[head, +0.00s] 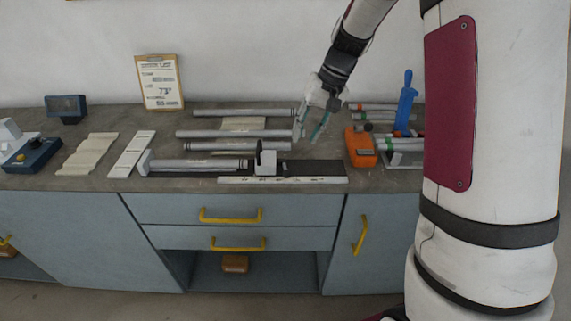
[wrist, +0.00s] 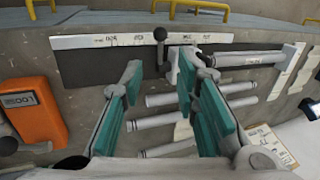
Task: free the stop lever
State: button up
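The stop lever (head: 259,147) is a thin dark handle that stands up at the stop block (head: 267,163) on the measuring jig. In the wrist view the stop lever (wrist: 160,36) shows a round black knob on a dark stem, beyond the fingertips. A grey tube (head: 200,164) lies along the jig to the left of the block. My gripper (head: 309,130) is open and empty, with teal finger pads, above the bench behind and right of the block. In the wrist view my gripper (wrist: 158,80) has its fingers wide apart, with nothing between the pads.
The pale scale strip (head: 282,180) runs along the bench's front edge. Several loose tubes (head: 235,134) lie behind the jig. An orange device (head: 360,147) and a blue-handled tool (head: 406,102) stand at right. A clipboard (head: 159,82) leans on the wall.

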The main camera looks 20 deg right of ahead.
jog(key=p+x, duration=0.1)
jog(key=x, duration=1.2)
jog(key=shift+a+f, duration=0.15)
jog(key=shift+f, duration=0.05)
grip_shut()
